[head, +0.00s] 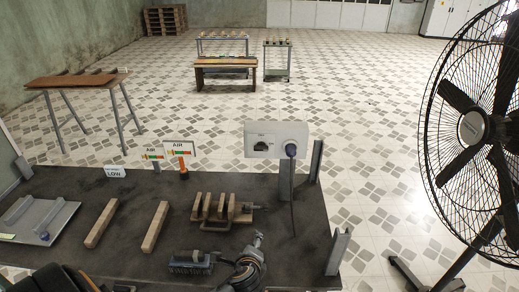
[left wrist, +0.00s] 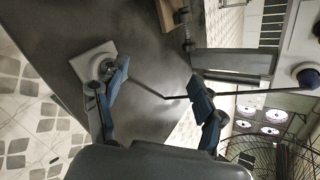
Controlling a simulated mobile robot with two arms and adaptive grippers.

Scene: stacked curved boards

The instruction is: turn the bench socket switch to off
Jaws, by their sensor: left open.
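The bench socket panel (head: 275,140) is a pale box on a grey post at the far edge of the dark bench. A small dark fitting (head: 261,146) is on its left half; I cannot read a switch position. A dark plug (head: 291,150) sits in the round socket on the right half, its cable hanging down. My left gripper (head: 252,250) is low over the near bench, well apart from the panel. In the left wrist view its blue-padded fingers (left wrist: 160,95) are spread, with the cable passing across the gap. The plug (left wrist: 308,78) shows at that view's right edge. My right gripper is not in view.
A wooden clamp jig (head: 222,210) and two wooden bars stand beyond. A steel beam (head: 338,250) stands at the bench's right side. A square plate with a round fitting (left wrist: 90,62) lies near one finger. A large fan (head: 478,130) stands right.

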